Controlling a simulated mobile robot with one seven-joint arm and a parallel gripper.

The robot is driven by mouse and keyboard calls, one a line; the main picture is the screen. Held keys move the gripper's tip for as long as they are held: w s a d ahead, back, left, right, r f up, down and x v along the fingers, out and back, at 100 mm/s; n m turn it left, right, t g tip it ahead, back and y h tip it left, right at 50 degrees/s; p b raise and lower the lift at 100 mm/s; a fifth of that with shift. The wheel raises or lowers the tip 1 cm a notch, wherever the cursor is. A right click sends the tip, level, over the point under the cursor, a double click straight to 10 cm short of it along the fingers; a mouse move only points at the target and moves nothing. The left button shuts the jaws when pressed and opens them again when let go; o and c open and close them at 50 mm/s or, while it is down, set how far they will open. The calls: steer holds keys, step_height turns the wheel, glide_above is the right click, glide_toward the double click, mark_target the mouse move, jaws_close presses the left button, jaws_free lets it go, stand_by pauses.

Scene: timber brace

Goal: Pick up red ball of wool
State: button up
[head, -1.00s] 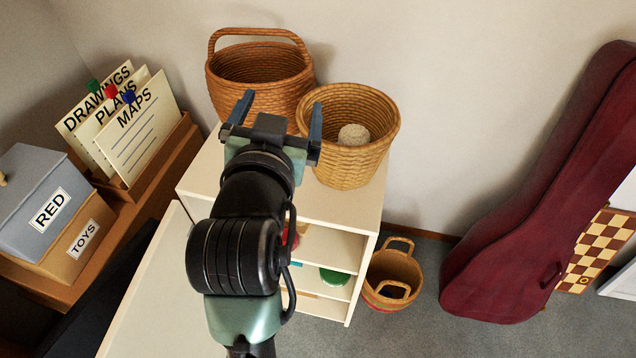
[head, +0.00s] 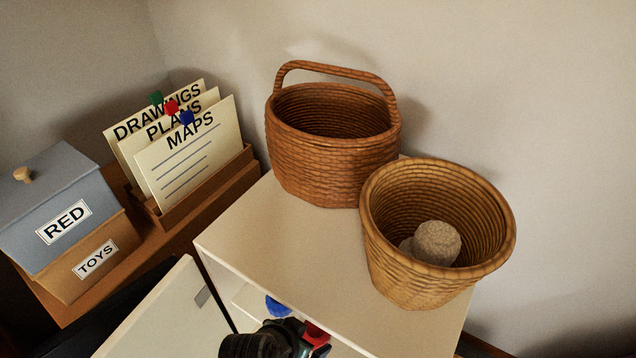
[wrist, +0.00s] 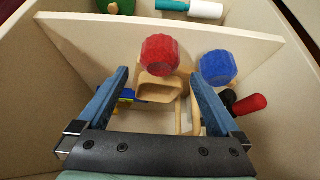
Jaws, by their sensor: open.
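The red ball of wool (wrist: 160,54) is in the cabinet in the wrist view, just ahead of my fingertips and between their lines. It also shows partly in the head view (head: 317,334), next to my arm. My gripper (wrist: 158,74) is open and empty, with one blue finger on each side. I cannot tell how far the tips are above or short of the ball. A blue ball of wool (wrist: 218,68) lies close to its right, near the right finger. In the head view my gripper is mostly hidden below the cabinet top.
A pale shelf board (wrist: 150,32) runs behind the balls. A wooden piece (wrist: 158,89) and a red-handled item (wrist: 248,104) lie near the fingers. On the cabinet top (head: 270,235) stand a handled basket (head: 325,165) and a round basket (head: 415,280). An open door (head: 165,315) is at left.

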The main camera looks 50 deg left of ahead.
mark_target(314, 332)
steer(key=b+x, duration=0.2)
steer(key=x, duration=0.5)
steer(key=shift+w+f, duration=0.25)
steer(key=shift+w, duration=0.05)
steer(key=shift+c, duration=0.2)
steer(key=c, duration=1.2)
